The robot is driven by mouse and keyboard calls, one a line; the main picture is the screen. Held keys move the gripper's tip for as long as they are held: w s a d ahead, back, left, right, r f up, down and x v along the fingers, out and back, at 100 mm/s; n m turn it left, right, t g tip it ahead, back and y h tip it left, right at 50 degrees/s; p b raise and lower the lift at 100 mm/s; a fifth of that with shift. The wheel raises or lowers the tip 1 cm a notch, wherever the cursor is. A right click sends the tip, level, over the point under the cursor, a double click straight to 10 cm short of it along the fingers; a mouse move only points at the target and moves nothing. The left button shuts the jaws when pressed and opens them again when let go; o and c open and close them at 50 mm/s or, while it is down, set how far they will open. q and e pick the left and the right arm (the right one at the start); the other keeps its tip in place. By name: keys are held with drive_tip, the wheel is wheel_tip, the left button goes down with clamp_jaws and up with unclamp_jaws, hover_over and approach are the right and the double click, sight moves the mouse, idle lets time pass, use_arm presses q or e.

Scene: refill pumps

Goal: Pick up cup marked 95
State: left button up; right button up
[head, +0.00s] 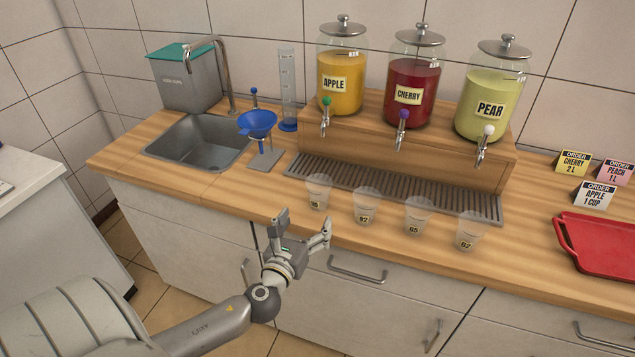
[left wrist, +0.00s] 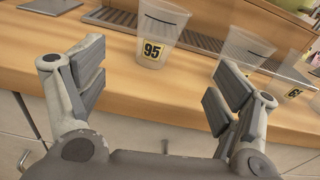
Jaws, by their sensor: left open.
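The cup marked 95 (head: 318,192) is a clear, empty-looking cup with a small yellow label, leftmost in a row of cups near the counter's front edge. It shows upright and large in the left wrist view (left wrist: 160,32), with 95 readable. My left gripper (head: 301,226) is open in front of and below this cup, and apart from it. In the left wrist view its two fingers (left wrist: 158,82) are spread, with the cup beyond them and between them. My right gripper is not in view.
Clear cups marked 92 (head: 365,207), 65 (head: 417,215) and 62 (head: 471,232) stand to the right. A drip grate (head: 400,189) lies behind them, below the juice dispensers. A blue funnel on a stand (head: 257,123) is left. A red tray (head: 600,246) sits far right.

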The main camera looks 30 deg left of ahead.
sight(323, 176)
use_arm(q)
drive_tip(key=shift+m+t, duration=0.4)
drive_tip(key=w+r, duration=0.1)
drive_tip(key=w, duration=0.1)
drive_tip(key=w+a+r+p, duration=0.1)
drive_tip(key=w+r, duration=0.1)
drive_tip(key=shift+w+r, duration=0.1)
drive_tip(key=shift+w, duration=0.15)
drive_tip(key=shift+w+a, duration=0.15)
drive_tip(key=shift+w, duration=0.35)
drive_tip(key=shift+w+a, duration=0.1)
drive_tip(key=shift+w, duration=0.1)
drive_tip(key=w, duration=0.1)
drive_tip(key=w+a+p, duration=0.1)
drive_tip(key=w, duration=0.1)
drive_tip(key=shift+w+a+r, duration=0.3)
drive_tip(key=shift+w+a, duration=0.05)
drive_tip(key=shift+w, duration=0.4)
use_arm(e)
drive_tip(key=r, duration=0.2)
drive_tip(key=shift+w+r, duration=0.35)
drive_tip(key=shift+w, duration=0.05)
use_arm(q)
drive_tip(key=c, duration=0.8)
